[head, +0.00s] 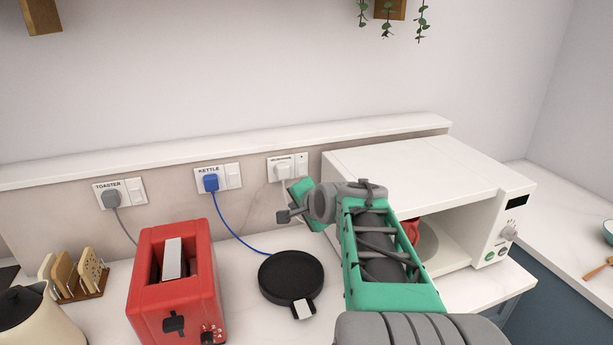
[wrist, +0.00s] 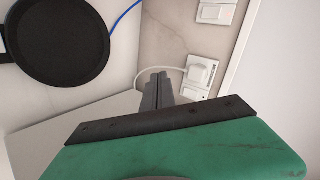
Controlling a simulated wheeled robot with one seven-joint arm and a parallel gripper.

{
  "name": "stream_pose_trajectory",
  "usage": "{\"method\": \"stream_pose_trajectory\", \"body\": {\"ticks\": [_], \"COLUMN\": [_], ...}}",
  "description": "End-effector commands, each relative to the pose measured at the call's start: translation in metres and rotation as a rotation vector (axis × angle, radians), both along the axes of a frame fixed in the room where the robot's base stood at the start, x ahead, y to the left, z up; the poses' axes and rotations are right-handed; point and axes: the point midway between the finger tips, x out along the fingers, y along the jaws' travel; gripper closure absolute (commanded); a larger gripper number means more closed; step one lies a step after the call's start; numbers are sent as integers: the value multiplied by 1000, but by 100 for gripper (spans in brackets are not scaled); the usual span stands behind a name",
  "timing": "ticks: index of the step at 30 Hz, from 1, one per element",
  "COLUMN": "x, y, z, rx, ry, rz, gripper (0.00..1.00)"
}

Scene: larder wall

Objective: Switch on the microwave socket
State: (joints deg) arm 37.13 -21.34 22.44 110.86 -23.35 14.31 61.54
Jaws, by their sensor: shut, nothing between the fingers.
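The microwave socket (head: 287,168) is the rightmost white wall plate in the head view, with a white plug and a label. Its rocker switch (head: 302,160) is right of the plug; its on or off position is too small to read. In the wrist view the socket (wrist: 201,72) is turned sideways, with its switch (wrist: 196,92) below the plug. My gripper (wrist: 158,78) is shut and empty, its fingertips left of the plate in that picture. Whether they touch anything cannot be told. In the head view my wrist hides the fingertips. The white microwave (head: 425,165) stands at the right.
The kettle socket (head: 218,178) with a blue plug and the toaster socket (head: 120,192) are further left. A ledge (head: 230,150) runs above the sockets.

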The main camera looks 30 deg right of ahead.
Motion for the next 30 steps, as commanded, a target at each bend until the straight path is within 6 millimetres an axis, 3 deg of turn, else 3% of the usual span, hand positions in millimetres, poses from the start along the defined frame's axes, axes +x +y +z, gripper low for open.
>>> {"method": "stream_pose_trajectory", "body": {"ticks": [1,3,6,19,30], "x": [3,6,7,14,79], "y": [-32,-62,-83,-86,-102], "z": [8,21,31,30,1], "rx": [72,157,223,237,237], "ry": [-69,-158,-226,-235,-232], "rz": [-89,-175,-232,-241,-240], "gripper": [100,100,100,100,100]}}
